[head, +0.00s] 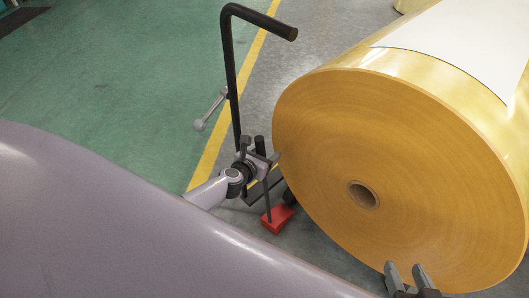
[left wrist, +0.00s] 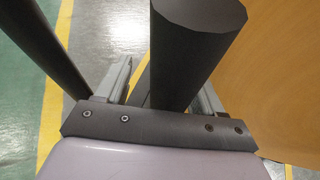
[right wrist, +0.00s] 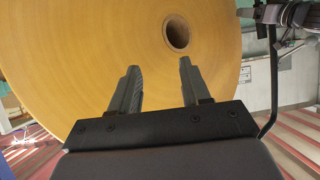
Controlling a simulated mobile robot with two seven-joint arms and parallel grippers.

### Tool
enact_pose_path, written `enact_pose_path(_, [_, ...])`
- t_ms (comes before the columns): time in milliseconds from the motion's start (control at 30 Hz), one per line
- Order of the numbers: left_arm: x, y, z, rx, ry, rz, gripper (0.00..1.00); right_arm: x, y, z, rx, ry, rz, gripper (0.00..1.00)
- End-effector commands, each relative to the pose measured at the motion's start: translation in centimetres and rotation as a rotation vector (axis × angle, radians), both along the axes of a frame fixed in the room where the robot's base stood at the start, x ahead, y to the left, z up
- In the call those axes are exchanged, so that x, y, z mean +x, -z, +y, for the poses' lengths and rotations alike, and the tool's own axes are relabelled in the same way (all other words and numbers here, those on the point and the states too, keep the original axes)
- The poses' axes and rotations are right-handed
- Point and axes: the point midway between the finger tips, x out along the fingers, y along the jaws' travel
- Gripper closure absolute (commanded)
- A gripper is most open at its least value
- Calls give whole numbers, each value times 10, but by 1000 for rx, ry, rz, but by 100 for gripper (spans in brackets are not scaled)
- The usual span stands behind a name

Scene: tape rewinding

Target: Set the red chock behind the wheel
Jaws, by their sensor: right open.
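The red chock (head: 278,218) lies on the floor beside the large yellow roll in the head view. A thin black rod rises from it to a thick black grip (head: 260,145), which looms large in the left wrist view (left wrist: 195,55). My left gripper (head: 260,153) is around this grip. Its fingers look spread, with a gap to the grip on one side. A small dark part, perhaps the wheel (head: 289,195), shows just beyond the chock and is mostly hidden. My right gripper (head: 406,274) is open and empty in front of the roll's face, also seen in the right wrist view (right wrist: 155,90).
The large yellow roll (head: 400,150) with a hollow core (head: 363,195) fills the right. A tall bent black bar (head: 233,80) with a grey lever (head: 209,110) stands just behind my left gripper. A yellow floor line (head: 250,65) borders open green floor (head: 130,70) at left.

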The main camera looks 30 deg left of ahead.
Motion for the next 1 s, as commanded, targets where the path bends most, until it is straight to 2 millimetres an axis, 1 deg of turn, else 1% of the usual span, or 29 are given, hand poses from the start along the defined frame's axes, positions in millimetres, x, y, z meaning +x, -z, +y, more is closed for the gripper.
enact_pose_path(133, [-7,-6,0,-1,1,-1,32,0,-6,0,3,3,2,53])
enact_pose_path(267, [-24,-14,1,0,0,0,32,0,-10,-5,2,14,14,53])
enact_pose_path(400, [-43,-21,2,1,-1,1,32,-3,-2,-15,-9,37,42,53])
enact_pose_path(533, [-57,-25,3,3,0,3,32,-9,7,-20,-11,48,70,53])
enact_pose_path(700, [-66,-27,4,4,-2,2,32,-12,13,-24,-16,57,87,53])
enact_pose_path(967, [-66,-27,4,3,-2,1,32,-11,13,-25,-15,60,86,53])
enact_pose_path(1000, [-66,-27,4,3,-2,1,32,-11,13,-24,-14,59,84,60])
